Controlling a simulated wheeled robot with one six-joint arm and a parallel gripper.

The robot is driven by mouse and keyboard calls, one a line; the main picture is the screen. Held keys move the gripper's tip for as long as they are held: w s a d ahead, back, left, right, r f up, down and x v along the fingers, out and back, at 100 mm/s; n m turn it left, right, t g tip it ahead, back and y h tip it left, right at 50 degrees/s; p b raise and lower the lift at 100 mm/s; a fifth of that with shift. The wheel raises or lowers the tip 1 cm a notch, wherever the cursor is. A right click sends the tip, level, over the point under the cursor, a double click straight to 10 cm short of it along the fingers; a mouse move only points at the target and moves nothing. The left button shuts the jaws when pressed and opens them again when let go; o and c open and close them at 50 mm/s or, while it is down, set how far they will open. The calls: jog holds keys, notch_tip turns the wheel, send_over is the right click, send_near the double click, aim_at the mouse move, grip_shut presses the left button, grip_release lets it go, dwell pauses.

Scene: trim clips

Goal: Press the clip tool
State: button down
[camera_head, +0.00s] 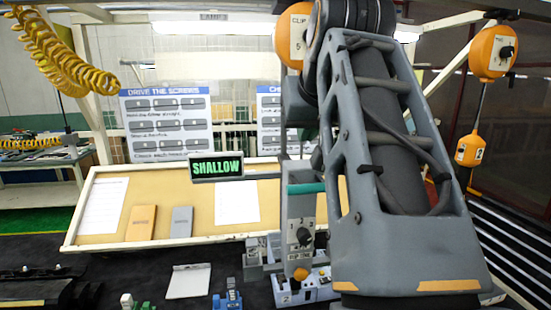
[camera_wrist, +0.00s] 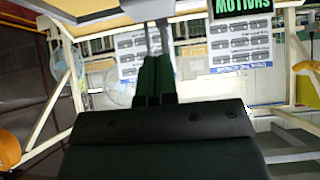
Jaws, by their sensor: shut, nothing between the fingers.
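The tool is not recognisable in the wrist view, and my gripper is hidden in the head view.
A black sign (camera_head: 217,167) reads SHALLOW in green; it appears upside down in the wrist view. A tan sloped board (camera_head: 268,202) stands behind the bench. A white pad (camera_head: 188,281) and small blue part (camera_head: 228,300) lie left.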

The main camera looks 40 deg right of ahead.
aim_at(298, 166)
jog(key=f, duration=0.1)
jog(key=w+f, duration=0.1)
jog(key=f, duration=0.2)
jog(key=shift+w+d+f, duration=0.3)
jog(key=shift+d+f, duration=0.1)
jog(key=shift+f, duration=0.55)
jog(key=shift+w, duration=0.1)
